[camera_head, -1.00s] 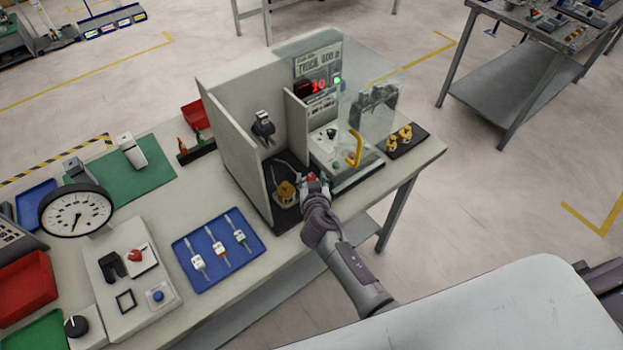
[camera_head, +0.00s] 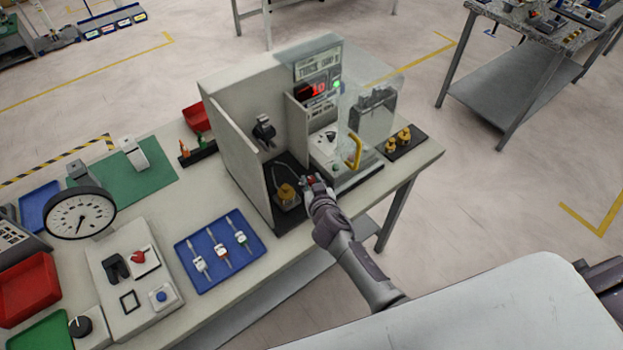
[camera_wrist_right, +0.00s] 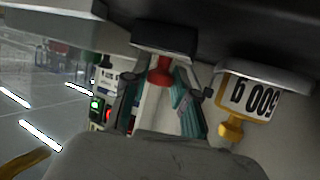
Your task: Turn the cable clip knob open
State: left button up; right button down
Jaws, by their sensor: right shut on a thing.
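The red knob (camera_wrist_right: 159,74) sits on a dark block (camera_wrist_right: 165,38) in the right wrist view. The teal-padded fingers of my right gripper (camera_wrist_right: 158,88) stand on either side of it and are shut on it. In the head view my right gripper (camera_head: 310,182) is at the front opening of the grey walled enclosure, with a little red showing at its fingertips. The fingers and hand hide most of the clip there, so I cannot tell the knob's angle. My left gripper is not in view.
A brass weight (camera_head: 287,194) stands just left of my right gripper; its 500 g label (camera_wrist_right: 255,95) shows upside down in the wrist view. The enclosure's left wall (camera_head: 239,160) and a clear panel with a yellow handle (camera_head: 354,151) flank the space. A blue tray (camera_head: 221,276) lies left.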

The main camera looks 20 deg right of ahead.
jog(key=n+y+p, duration=0.2)
jog(key=shift+d+r+y, duration=0.15)
jog(key=shift+d+y, duration=0.1)
jog(key=shift+y, duration=0.05)
jog(key=shift+n+y, duration=0.6)
jog(key=shift+n+g+y, duration=0.3)
jog(key=shift+n+y, duration=0.2)
jog(key=shift+y, duration=0.1)
jog(key=shift+f, duration=0.2)
